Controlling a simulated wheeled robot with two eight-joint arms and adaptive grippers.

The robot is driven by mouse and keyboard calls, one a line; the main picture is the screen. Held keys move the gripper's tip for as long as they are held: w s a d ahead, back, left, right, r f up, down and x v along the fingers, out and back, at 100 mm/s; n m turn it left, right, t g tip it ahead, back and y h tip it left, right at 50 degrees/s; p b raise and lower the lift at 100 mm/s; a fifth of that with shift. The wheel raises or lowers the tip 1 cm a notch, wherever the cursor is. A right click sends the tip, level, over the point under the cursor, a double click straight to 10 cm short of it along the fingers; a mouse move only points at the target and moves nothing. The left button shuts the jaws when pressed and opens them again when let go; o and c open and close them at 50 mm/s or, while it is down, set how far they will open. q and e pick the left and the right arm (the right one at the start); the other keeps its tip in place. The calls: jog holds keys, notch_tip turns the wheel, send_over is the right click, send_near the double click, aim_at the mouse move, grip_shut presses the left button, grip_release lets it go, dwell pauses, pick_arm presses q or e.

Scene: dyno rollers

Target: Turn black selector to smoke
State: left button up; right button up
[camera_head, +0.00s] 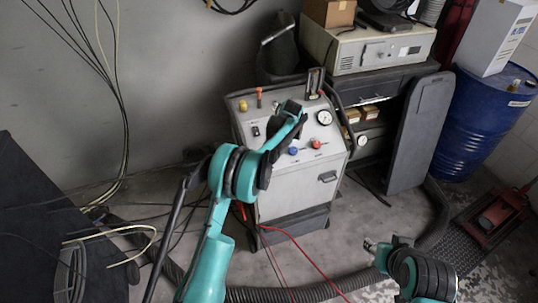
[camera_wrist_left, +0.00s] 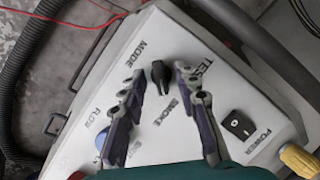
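The black selector (camera_wrist_left: 160,77) sits on the light panel of the machine (camera_head: 318,172), among the printed MODE, TEST and SMOKE labels. In the left wrist view its narrower end lies toward the SMOKE label, but which end is the pointer is hard to tell. My left gripper (camera_wrist_left: 159,73) is open, with one finger on each side of the selector and visible gaps between. In the head view my left gripper (camera_head: 291,108) is over the machine's top panel and hides the selector. My right gripper (camera_head: 372,246) is low at the right, away from the machine; its opening is unclear.
A black power switch (camera_wrist_left: 238,124) and a yellow knob (camera_wrist_left: 298,160) are near the right finger. A blue knob (camera_wrist_left: 101,139) is by the left finger. A round gauge (camera_head: 324,117) and red knob (camera_head: 316,144) are on the machine. A blue drum (camera_head: 485,125) stands at right.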

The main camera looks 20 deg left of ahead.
pick_arm(q)
jog(key=shift+r, duration=0.1)
jog(key=v, duration=1.1)
jog(key=shift+d+r, duration=0.2)
jog(key=shift+r, duration=0.15)
jog(key=s+a+r+t+h, duration=0.1)
jog(key=s+r+t, duration=0.1)
jog(key=s+r, duration=0.5)
jog(key=s+a+r+t+h, duration=0.1)
jog(key=s+r, duration=0.4)
jog(key=s, duration=0.5)
jog(key=s+f+t, duration=0.2)
jog(key=s+f, duration=0.1)
jog(key=s, duration=0.7)
jog(key=s+f+t+h, duration=0.1)
jog(key=s+f, duration=0.3)
jog(key=s, duration=0.6)
jog(key=shift+s+d+n+t+h, duration=0.25)
jog(key=shift+d+n+t+h, duration=0.05)
jog(key=shift+t, duration=0.2)
